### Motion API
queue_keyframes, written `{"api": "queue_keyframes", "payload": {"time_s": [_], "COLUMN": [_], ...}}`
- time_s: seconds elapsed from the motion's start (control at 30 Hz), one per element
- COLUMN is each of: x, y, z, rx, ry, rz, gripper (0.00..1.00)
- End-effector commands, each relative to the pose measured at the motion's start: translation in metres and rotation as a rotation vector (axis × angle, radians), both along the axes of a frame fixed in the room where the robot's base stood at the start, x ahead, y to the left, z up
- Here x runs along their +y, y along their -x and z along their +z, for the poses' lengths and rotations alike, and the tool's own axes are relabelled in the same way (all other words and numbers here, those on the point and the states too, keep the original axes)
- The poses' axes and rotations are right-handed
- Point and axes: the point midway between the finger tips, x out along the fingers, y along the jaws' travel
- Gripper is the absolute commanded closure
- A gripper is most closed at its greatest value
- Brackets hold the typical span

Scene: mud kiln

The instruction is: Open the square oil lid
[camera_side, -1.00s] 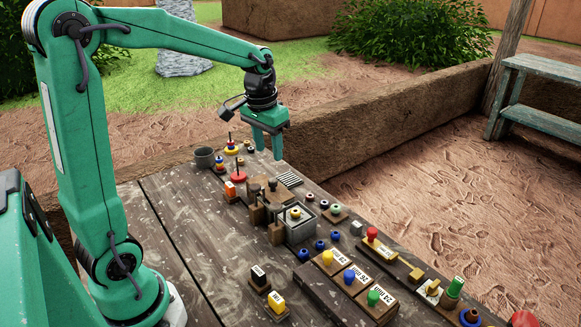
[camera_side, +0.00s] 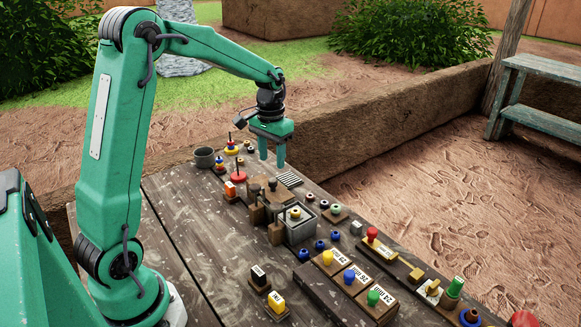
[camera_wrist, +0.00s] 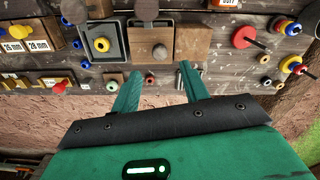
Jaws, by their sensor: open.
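The oil lid looks like the square wooden cover (camera_wrist: 152,42) with a dark round knob, set in a grey frame in the middle of the wrist view. In the side view, brown wooden covers with dark knobs (camera_side: 268,187) lie close together, and I cannot tell their edges apart. My gripper (camera_side: 272,162) is open and empty, pointing down above the far end of the table, beyond the covers. In the wrist view its two fingers (camera_wrist: 160,76) spread apart just short of the knobbed cover and do not touch it.
A grey square box (camera_side: 298,228) with a yellow ring inside stands beside the covers. A striped grille (camera_side: 290,179), a red disc with a peg (camera_side: 239,176) and a grey cup (camera_side: 204,157) are near. Labelled wooden blocks (camera_side: 350,276) crowd the right side.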

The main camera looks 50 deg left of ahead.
Motion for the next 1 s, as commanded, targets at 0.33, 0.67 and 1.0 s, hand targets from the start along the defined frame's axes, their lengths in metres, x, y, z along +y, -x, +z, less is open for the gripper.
{"api": "queue_keyframes", "payload": {"time_s": [0.33,0.67,1.0], "x": [0.0,0.0,0.0], "y": [0.001,0.0,0.0], "z": [-0.043,-0.064,-0.065], "rx": [0.003,0.001,0.0], "ry": [0.001,0.0,0.0], "rz": [0.0,0.0,0.0], "gripper": [0.55,0.55,0.71]}}
